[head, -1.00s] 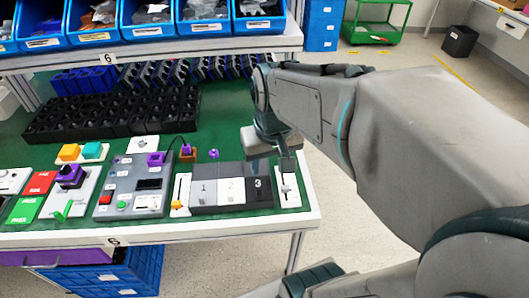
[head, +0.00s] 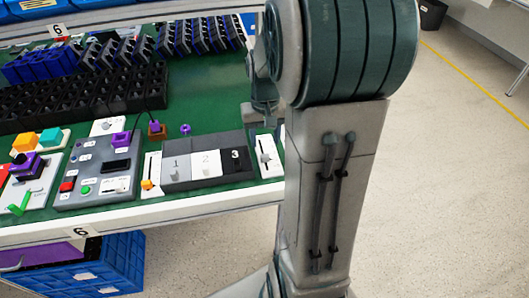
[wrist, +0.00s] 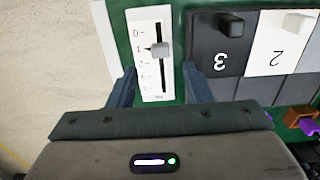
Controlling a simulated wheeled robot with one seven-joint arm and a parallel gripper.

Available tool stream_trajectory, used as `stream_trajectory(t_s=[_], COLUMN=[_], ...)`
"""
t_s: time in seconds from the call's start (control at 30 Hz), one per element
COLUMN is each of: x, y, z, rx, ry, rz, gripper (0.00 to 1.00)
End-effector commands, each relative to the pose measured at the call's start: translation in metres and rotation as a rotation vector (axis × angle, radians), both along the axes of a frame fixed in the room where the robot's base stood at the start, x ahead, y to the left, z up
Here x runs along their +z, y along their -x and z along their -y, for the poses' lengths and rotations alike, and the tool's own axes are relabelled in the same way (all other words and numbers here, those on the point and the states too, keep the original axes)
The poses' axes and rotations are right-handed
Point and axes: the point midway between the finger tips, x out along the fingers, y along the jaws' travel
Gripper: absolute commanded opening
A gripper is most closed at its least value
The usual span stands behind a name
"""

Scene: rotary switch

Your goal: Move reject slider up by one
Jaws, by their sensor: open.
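A white slider panel (head: 270,165) with a grey knob (head: 265,157) stands at the right end of the row, right of the black block marked 3. In the wrist view the panel (wrist: 151,90) has a dark slot and scale marks, with its grey knob (wrist: 159,50) in the upper half of the slot as pictured. A second white slider panel (head: 152,167) with an orange knob (head: 147,185) is left of block 1. The word labels are too small to read. My gripper (wrist: 159,69) is open, its fingers on either side of the grey-knob panel, holding nothing.
Blocks marked 1 (head: 176,168), 2 (head: 205,164) and 3 (head: 235,159) stand close beside the right panel. A grey control box (head: 98,170) is further left. Black bins (head: 80,100) line the back. The table edge is close on the right.

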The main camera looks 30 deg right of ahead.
Motion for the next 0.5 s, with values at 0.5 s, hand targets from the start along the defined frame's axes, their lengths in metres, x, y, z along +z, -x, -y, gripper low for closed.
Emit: stream_trajectory(t_s=[0.5], x=[-0.061], y=[0.0], z=[0.0], rx=[0.0], ry=[0.0], rz=[0.0], gripper=[0.45])
